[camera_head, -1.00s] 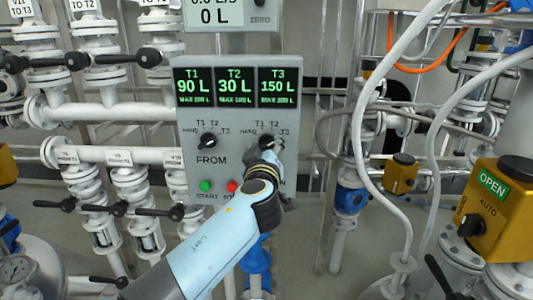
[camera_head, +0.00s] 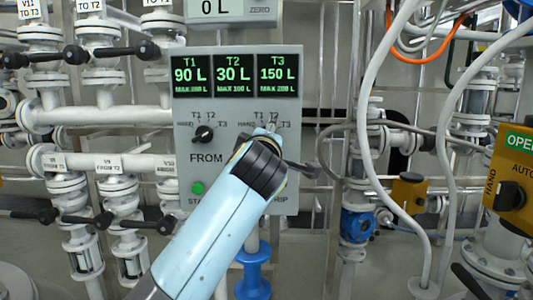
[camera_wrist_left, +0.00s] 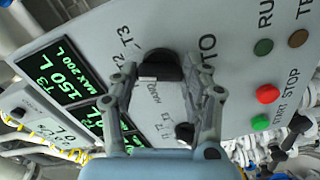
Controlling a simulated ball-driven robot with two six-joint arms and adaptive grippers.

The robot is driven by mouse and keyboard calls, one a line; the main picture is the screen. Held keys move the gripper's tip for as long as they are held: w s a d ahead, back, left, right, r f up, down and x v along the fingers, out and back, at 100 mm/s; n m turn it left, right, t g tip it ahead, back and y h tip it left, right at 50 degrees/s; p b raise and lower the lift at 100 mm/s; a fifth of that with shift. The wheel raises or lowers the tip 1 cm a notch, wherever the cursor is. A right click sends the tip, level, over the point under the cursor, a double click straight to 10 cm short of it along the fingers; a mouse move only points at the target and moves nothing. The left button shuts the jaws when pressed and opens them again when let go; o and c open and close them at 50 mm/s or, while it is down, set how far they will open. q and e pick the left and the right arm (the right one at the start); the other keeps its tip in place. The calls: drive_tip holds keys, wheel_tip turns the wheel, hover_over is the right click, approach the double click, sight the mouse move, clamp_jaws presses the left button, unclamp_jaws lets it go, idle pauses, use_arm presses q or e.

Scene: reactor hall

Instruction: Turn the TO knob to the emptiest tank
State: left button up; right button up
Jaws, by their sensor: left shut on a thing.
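The grey control panel (camera_head: 240,115) stands upright in the head view. Its green displays read T1 90 L (camera_head: 190,75), T2 30 L (camera_head: 233,74) and T3 150 L (camera_head: 277,73). The black TO knob (camera_wrist_left: 161,66) shows in the wrist view; in the head view my left arm hides most of it. My left gripper (camera_wrist_left: 168,70) is shut on the TO knob, with a finger on each side. The knob's pointer direction is unclear. The black FROM knob (camera_head: 204,134) is left of my gripper and also shows in the wrist view (camera_wrist_left: 185,132).
A green START button (camera_head: 197,188) is low on the panel; a red STOP button (camera_wrist_left: 267,94) shows in the wrist view. White pipes with black-handled valves (camera_head: 110,190) stand left. Hanging hoses (camera_head: 370,130) and a yellow box marked OPEN (camera_head: 512,180) are right.

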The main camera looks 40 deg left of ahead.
idle(0.5)
use_arm(q)
drive_tip(key=o, duration=1.2)
drive_tip(key=shift+c, duration=0.2)
